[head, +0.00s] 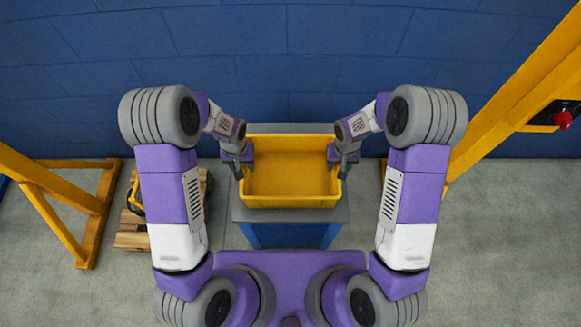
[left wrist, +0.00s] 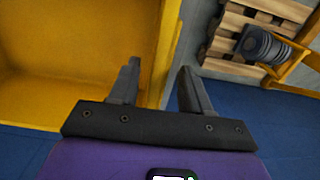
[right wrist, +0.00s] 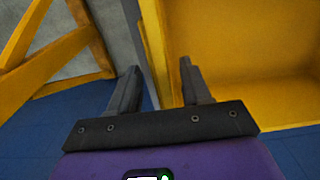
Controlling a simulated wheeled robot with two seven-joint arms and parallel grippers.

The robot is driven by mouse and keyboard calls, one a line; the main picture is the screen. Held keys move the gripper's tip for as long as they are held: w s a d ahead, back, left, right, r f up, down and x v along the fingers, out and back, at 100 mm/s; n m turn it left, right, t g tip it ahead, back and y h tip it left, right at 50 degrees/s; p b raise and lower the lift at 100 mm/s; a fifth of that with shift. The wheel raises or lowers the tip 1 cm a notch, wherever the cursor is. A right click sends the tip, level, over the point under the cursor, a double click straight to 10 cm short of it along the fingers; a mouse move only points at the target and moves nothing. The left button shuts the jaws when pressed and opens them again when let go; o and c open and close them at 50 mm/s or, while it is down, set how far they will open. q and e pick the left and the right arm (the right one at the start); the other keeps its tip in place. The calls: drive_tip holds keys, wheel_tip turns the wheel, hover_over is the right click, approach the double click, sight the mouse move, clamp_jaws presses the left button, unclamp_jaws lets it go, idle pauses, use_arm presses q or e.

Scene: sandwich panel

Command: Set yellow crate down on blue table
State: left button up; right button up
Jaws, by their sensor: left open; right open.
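The yellow crate (head: 291,178) is upright and empty, and it sits over the grey top of the blue table (head: 290,235) in the head view. Its left wall also shows in the left wrist view (left wrist: 165,50) and its right wall in the right wrist view (right wrist: 153,50). My left gripper (head: 240,168) is open, with one finger on each side of the crate's left wall. My right gripper (head: 342,168) is open, with one finger on each side of the right wall. Whether the crate's underside touches the table top is hidden.
A wooden pallet (head: 132,236) lies on the floor at the left. Yellow frames stand at the left (head: 65,210) and right (head: 510,90), the right one carrying a red knob (head: 563,119). A blue wall (head: 290,60) is behind the table.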

drive_tip(key=shift+r, duration=0.1)
use_arm(q)
wheel_tip(320, 180, up, 12)
use_arm(e)
wheel_tip(320, 180, up, 12)
idle(0.6)
use_arm(q)
drive_tip(key=shift+f, duration=0.1)
idle(0.3)
